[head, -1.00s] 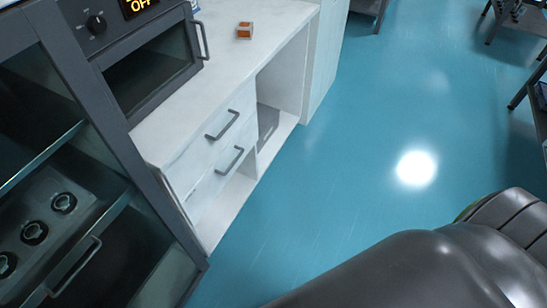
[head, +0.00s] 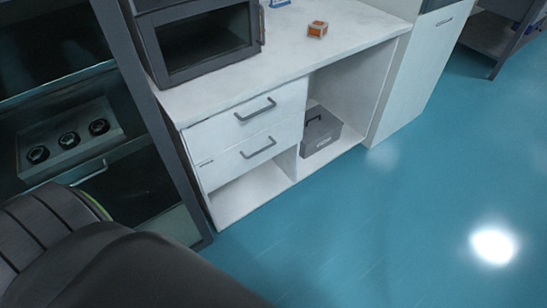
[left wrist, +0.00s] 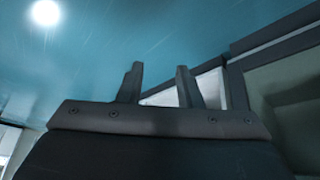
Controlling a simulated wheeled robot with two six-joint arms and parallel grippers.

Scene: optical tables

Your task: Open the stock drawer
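Two white drawers sit one above the other under the white counter in the head view. The upper drawer (head: 240,128) and the lower drawer (head: 245,165) each have a grey bar handle, and both look closed. No label shows which one is the stock drawer. My left gripper (left wrist: 159,85) shows in the left wrist view with its two fingers apart and nothing between them. In the head view only part of my left arm shows at the lower left, with its gripper out of sight and not at the handles. My right gripper is not in view.
A dark glass-fronted cabinet (head: 150,110) stands left of the drawers. An oven-like box (head: 205,45) and a small orange block (head: 317,29) are on the counter (head: 350,30). A grey toolbox (head: 320,132) sits in the open bay. The blue floor (head: 400,230) in front is clear.

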